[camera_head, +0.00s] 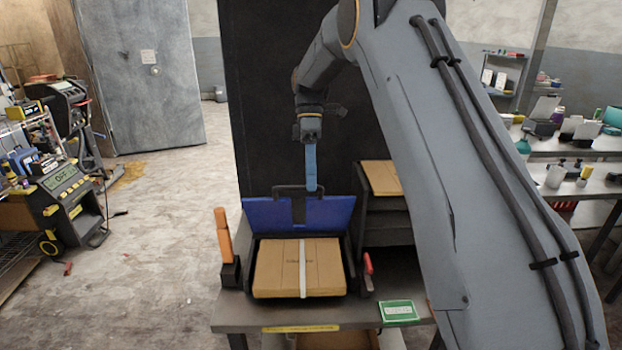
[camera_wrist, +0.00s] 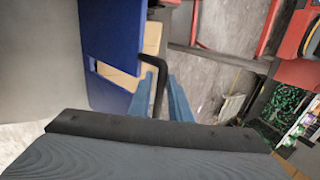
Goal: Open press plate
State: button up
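The press plate (camera_head: 325,214) is a blue panel with a black handle (camera_head: 290,188) on its top edge. It stands tilted up behind a cardboard box (camera_head: 270,268) with a pale strip. The box lies in a dark tray-like frame on the table. My gripper (camera_head: 312,186) points down with its blue fingers at the handle, right of the handle's middle. In the wrist view the plate (camera_wrist: 112,50) is at upper left, and the black handle (camera_wrist: 158,88) runs between my two fingers (camera_wrist: 165,85). I cannot tell whether they clamp it.
An orange upright piece (camera_head: 223,235) stands left of the frame, a red-handled lever (camera_head: 368,264) right of it. A green-bordered card (camera_head: 398,311) lies on the table (camera_head: 235,315). Another box (camera_head: 382,178) sits on a dark stand behind. Floor is open at left.

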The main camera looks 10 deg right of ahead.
jog(key=o, duration=0.4)
jog(key=shift+w+d+f, duration=0.1)
jog(key=shift+w+f, duration=0.15)
jog(key=shift+f, duration=0.25)
jog(key=shift+c, duration=0.2)
jog(key=shift+r, duration=0.15)
jog(key=shift+r, duration=0.15)
jog(key=b+v, duration=0.2)
jog(key=v, duration=0.5)
jog(key=shift+r+b, duration=0.3)
jog(key=shift+b, duration=0.05)
